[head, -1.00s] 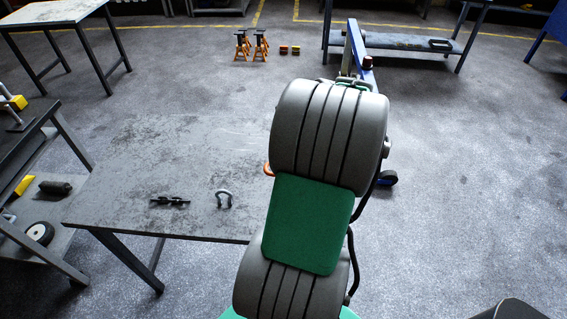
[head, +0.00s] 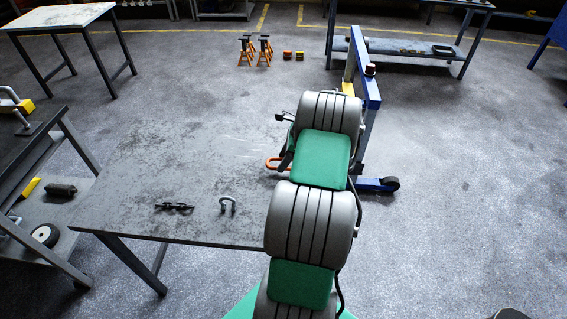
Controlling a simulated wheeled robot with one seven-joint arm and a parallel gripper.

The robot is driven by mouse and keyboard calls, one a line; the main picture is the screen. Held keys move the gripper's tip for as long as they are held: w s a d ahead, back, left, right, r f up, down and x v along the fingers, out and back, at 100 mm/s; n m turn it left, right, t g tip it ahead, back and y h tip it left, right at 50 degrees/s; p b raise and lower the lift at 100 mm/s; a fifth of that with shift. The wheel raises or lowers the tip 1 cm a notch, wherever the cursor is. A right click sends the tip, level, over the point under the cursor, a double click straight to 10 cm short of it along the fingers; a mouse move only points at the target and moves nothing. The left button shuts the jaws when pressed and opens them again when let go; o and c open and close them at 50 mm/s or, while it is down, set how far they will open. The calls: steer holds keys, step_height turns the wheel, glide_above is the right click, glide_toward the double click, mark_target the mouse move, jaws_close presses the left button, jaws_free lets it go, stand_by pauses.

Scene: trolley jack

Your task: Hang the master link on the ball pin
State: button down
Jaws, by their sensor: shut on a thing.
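The orange link (head: 273,164), which I take for the master link, shows at the left of my arm, over the table's right part. My gripper (head: 284,161) is mostly hidden by my own arm; its dark finger meets the link, and it is shut on it. I cannot tell how far the link is above the tabletop. I cannot make out a ball pin; it may be hidden behind my arm or too small to see.
The worn grey table (head: 140,185) bears a grey shackle (head: 228,205) and a dark metal piece (head: 174,207). A blue wheeled frame (head: 369,95) stands behind my arm. Orange jack stands (head: 246,50) are farther back.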

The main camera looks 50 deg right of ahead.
steer(key=shift+f+p, duration=0.45)
steer(key=shift+f, duration=0.85)
steer(key=shift+f, duration=0.1)
steer(key=shift+f, duration=0.15)
steer(key=c, duration=0.6)
jaws_free()
